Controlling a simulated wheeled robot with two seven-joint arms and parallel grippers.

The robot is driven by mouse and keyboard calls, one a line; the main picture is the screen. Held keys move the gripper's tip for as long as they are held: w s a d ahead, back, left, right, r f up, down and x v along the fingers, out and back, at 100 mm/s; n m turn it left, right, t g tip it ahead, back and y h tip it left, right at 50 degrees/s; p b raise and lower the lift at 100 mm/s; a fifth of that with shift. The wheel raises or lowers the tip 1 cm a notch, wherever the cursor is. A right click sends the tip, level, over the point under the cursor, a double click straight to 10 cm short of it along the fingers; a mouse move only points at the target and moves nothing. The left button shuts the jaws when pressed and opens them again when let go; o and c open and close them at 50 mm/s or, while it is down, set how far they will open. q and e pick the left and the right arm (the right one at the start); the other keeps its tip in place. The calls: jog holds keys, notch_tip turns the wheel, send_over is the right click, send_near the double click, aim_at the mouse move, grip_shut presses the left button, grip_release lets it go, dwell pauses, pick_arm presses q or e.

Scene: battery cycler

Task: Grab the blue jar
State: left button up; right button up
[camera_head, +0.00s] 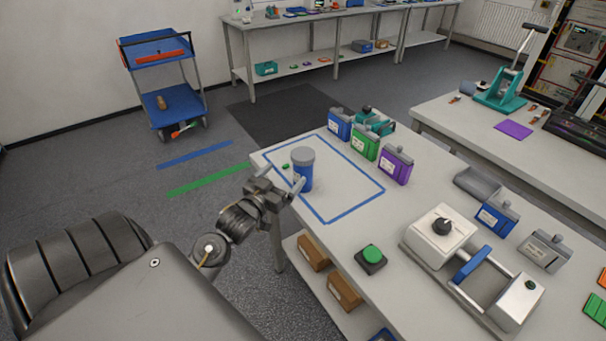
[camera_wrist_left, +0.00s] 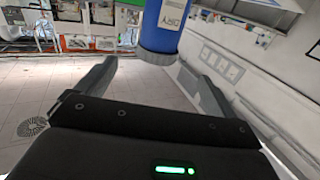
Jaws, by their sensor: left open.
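The blue jar (camera_head: 305,178), with a grey lid, stands upright on the near table, inside a blue outlined rectangle near the table's left edge. My left gripper (camera_head: 288,184) is at the jar's near left side, with its fingers pointing toward it. In the left wrist view the picture looks upside down, and the jar (camera_wrist_left: 163,28) shows beyond the gap between the two spread fingers (camera_wrist_left: 152,80). The left gripper is open and empty. I cannot tell whether a fingertip touches the jar. My right gripper is not in view.
Blue, green (camera_head: 365,142) and purple (camera_head: 396,165) containers stand right of the outline. A green button (camera_head: 371,258) and a white device (camera_head: 440,236) are nearer. A small green item (camera_head: 285,166) lies left of the jar. The outlined area right of the jar is clear.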

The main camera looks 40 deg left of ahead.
aim_at(296, 162)
pick_arm(q)
jog(key=w, duration=0.3)
jog(key=w+p, duration=0.1)
jog(key=shift+w+a, duration=0.3)
jog(key=shift+w, duration=0.05)
jog(key=w, duration=0.1)
jog(key=w+p, duration=0.1)
jog(key=w, duration=0.1)
jog(key=w+p, duration=0.1)
jog(key=shift+w+a+r, duration=0.15)
jog(key=shift+w+r, duration=0.1)
jog(key=shift+r, duration=0.15)
jog(key=shift+w+f, duration=0.1)
jog(key=shift+w, duration=0.25)
jog(key=shift+s, duration=0.1)
jog(key=c, duration=1.4)
